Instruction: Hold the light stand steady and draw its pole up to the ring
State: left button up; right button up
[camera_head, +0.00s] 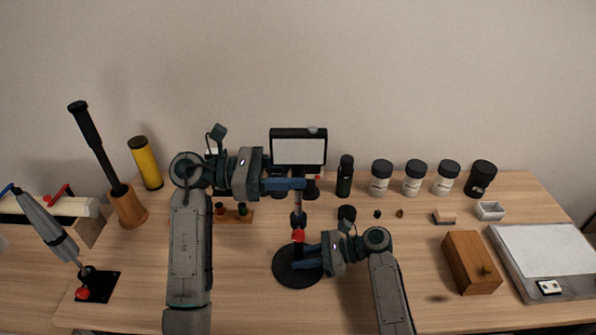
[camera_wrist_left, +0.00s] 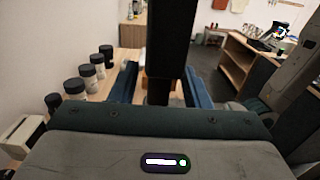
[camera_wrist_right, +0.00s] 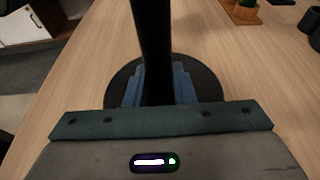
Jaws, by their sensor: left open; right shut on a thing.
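The light stand has a round black base (camera_head: 283,275) on the table and an upright pole (camera_head: 299,204) with a flat light panel (camera_head: 298,151) on top. A red band (camera_head: 298,236) sits low on the pole, with a dark collar just above it. My left gripper (camera_head: 297,184) is open at the upper pole below the panel; in the left wrist view the dark upright part (camera_wrist_left: 159,88) stands between its spread fingers. My right gripper (camera_head: 302,256) is shut on the lower pole, below the red band and above the base. In the right wrist view its fingers flank the dark pole (camera_wrist_right: 152,50).
Several white jars (camera_head: 412,178) and dark bottles (camera_head: 345,178) line the back right. A wooden box (camera_head: 470,262) and a grey-white board (camera_head: 545,250) lie right. A wooden holder (camera_head: 127,207) and a yellow cylinder (camera_head: 147,164) stand left. Table around the base is mostly clear.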

pick_arm(q)
jog(key=a, duration=1)
jog(key=shift+a, duration=0.25)
pick_arm(e)
jog(key=o, duration=0.8)
jog(key=shift+o, duration=0.2)
